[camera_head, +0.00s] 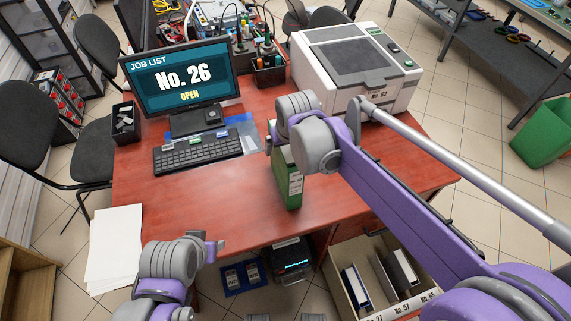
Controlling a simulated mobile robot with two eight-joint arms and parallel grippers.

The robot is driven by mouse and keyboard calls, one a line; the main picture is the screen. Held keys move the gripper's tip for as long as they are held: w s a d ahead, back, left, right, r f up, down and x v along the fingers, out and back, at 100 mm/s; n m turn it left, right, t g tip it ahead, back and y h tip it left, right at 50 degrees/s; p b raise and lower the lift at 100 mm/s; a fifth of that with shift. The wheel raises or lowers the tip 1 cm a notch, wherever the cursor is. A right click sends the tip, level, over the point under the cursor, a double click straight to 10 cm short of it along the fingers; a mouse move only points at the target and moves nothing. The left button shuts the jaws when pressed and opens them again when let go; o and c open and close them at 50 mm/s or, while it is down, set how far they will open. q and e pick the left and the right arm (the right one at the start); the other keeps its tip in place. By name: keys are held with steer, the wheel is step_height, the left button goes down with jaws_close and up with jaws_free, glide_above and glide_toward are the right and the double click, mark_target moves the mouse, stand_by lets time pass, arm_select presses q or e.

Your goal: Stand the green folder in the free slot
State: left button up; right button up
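The green folder (290,185) is upright at the middle of the red desk, its labelled spine facing the front right. My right gripper (270,143) is at the folder's top; my wrist hides most of its fingers and the grip. A file box (336,290) stands below the desk's front edge at the lower right. It holds a white-and-dark folder (357,287) and a grey-and-black folder (398,268), with a gap between them. Labels run along its front; one reads No. 57. My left gripper (214,246) is near the desk's front left corner, apart from the folder, its finger opening unclear.
A monitor (182,76) reading "No. 26 OPEN" and a keyboard (198,151) are at the desk's left. A printer (358,65) stands at the back right. Papers (115,245) lie at the lower left. The desk front is mostly clear.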

steer(key=shift+f, duration=0.25)
stand_by(0.3)
jaws_close()
stand_by(0.5)
